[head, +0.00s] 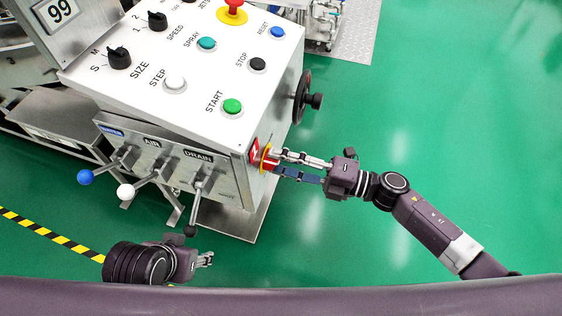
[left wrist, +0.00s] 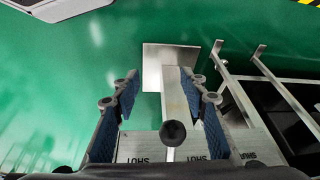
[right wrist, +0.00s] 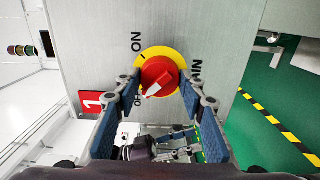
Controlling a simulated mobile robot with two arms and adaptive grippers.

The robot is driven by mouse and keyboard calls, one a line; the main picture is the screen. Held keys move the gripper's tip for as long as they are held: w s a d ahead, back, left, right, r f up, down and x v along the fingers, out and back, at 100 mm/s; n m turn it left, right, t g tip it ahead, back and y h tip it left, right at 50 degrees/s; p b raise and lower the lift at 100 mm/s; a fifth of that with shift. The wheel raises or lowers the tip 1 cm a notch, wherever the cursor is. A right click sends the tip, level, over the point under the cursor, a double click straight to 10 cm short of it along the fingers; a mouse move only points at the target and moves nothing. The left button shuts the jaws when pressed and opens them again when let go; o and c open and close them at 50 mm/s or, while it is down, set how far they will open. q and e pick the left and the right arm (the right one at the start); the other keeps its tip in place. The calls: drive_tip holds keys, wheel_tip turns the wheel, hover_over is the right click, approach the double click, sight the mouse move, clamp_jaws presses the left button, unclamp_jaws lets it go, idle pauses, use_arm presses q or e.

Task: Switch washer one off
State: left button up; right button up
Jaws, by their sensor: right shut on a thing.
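The main switch is a red rotary knob on a yellow disc (right wrist: 158,54), on the right side face of the washer's control box. In the right wrist view the red knob (right wrist: 160,72) sits between the fingertips of my right gripper (right wrist: 160,88), which is shut on it. The knob's white pointer aims down and left, toward a partly hidden label starting "OF"; "ON" is above. A red "1" plate (right wrist: 91,101) is beside it. In the head view the right gripper (head: 272,166) covers part of the switch. My left gripper (head: 205,259) is open and empty, low in front of the machine.
The control panel (head: 190,65) carries several buttons and black selectors. Blue, white and dark ball levers (head: 85,177) stick out of the front, the dark one near my left gripper. A black handwheel (head: 303,97) is above the switch. Green floor at right is clear.

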use_arm(q)
drive_tip(key=shift+w+d+r, duration=0.1)
drive_tip(key=shift+w+d, duration=0.05)
drive_tip(key=shift+w, duration=0.25)
use_arm(e)
drive_tip(key=o, duration=1.2)
drive_tip(key=shift+c, duration=0.2)
drive_tip(key=v, duration=1.2)
use_arm(q)
drive_tip(key=shift+d, duration=0.1)
use_arm(e)
drive_tip(key=shift+d, duration=0.1)
